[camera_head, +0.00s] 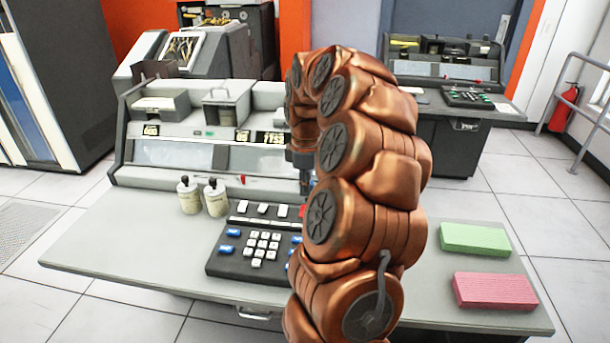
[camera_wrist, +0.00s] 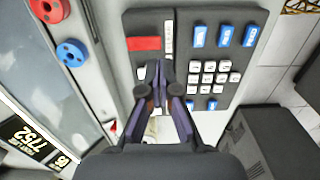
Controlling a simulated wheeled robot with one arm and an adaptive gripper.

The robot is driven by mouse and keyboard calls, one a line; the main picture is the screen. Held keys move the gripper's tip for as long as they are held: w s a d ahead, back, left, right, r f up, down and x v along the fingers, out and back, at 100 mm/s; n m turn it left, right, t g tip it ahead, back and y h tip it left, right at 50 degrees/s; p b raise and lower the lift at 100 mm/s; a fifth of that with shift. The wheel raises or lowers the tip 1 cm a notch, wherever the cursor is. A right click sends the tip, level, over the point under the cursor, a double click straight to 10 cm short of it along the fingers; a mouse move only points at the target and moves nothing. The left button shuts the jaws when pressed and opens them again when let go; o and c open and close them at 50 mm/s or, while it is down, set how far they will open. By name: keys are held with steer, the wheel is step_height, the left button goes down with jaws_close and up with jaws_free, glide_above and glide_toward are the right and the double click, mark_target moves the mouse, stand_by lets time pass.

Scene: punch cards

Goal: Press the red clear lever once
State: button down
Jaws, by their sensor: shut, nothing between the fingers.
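The red clear lever (camera_wrist: 144,44) is a red bar at the upper left of the dark keypad (camera_wrist: 195,20) in the wrist view. In the head view the red lever (camera_head: 303,211) shows only in part, at the end of the row of white levers, beside my arm. My gripper (camera_wrist: 152,72) is shut and empty, its fingertips pointing down over the keypad just below the red lever in the wrist view. In the head view my gripper (camera_head: 304,188) hangs above the lever row; I cannot tell whether it touches anything.
Two bottles (camera_head: 188,195) (camera_head: 216,197) stand left of the keypad. A green card stack (camera_head: 474,239) and a pink card stack (camera_head: 494,291) lie on the right of the desk (camera_head: 130,240). The card machine (camera_head: 190,130) rises behind. The desk's left side is clear.

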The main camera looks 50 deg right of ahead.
mark_target(304, 210)
step_height(304, 210, down, 8)
steer(key=shift+r+p, duration=0.15)
steer(key=shift+p, duration=0.2)
steer(key=shift+w+a, duration=0.1)
